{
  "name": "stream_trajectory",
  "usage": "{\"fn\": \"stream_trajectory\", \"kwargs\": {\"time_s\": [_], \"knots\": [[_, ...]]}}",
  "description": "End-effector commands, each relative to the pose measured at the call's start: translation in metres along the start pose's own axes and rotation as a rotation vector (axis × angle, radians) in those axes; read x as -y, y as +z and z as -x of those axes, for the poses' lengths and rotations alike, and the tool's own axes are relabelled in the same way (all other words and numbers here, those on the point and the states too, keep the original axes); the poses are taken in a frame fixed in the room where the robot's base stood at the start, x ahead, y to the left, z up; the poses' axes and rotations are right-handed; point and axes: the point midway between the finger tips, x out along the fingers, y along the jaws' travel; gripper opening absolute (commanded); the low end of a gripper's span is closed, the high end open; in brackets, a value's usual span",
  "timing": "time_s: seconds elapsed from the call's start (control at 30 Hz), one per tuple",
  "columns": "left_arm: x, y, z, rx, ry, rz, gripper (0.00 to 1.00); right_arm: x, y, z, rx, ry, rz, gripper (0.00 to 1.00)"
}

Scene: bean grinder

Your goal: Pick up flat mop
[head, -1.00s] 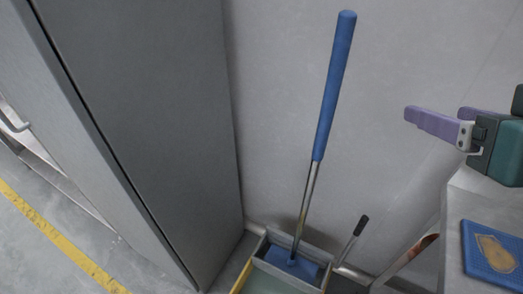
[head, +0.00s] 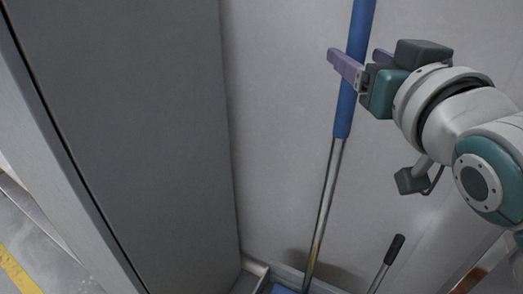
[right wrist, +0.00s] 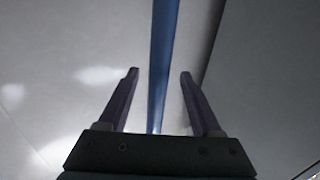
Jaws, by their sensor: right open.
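The flat mop stands upright, leaning slightly, with a blue grip and a metal shaft (head: 326,200). Its blue head (head: 284,289) is at the bottom edge of the head view, mostly cut off. My right gripper (head: 357,60) is at the blue grip, with one purple finger on each side of it. In the right wrist view the blue handle (right wrist: 162,65) runs between the two open fingers (right wrist: 158,75), with gaps on both sides. The top of the handle is out of the head view. My left gripper is not in view.
A tall grey cabinet (head: 125,140) stands on the left, close to the mop. A pale wall (head: 275,150) is behind the mop. A second, shorter dark-ended handle (head: 394,249) stands at lower right. A yellow floor line (head: 18,272) shows at lower left.

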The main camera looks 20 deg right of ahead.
Motion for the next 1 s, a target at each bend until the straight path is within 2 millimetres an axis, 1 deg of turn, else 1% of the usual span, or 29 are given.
{"fn": "stream_trajectory", "kwargs": {"time_s": [0.17, 0.3, 0.4, 0.5, 0.7, 1.0], "knots": [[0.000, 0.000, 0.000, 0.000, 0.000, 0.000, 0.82, -0.001, -0.001, -0.017, -0.001, 0.000, 0.002, 0.66], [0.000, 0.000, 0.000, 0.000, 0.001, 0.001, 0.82, -0.001, -0.002, -0.039, -0.001, 0.000, 0.002, 0.66], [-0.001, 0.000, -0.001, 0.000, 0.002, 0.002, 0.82, -0.001, -0.001, -0.051, 0.000, -0.001, 0.002, 0.66], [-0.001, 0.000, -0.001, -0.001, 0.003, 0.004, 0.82, -0.001, -0.001, -0.056, 0.001, 0.000, 0.001, 0.66], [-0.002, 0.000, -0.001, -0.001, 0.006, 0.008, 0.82, -0.001, -0.001, -0.056, 0.002, 0.000, 0.000, 0.66], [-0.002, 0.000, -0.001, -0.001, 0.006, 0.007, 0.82, -0.001, -0.001, -0.056, 0.002, -0.001, 0.000, 0.32]]}}
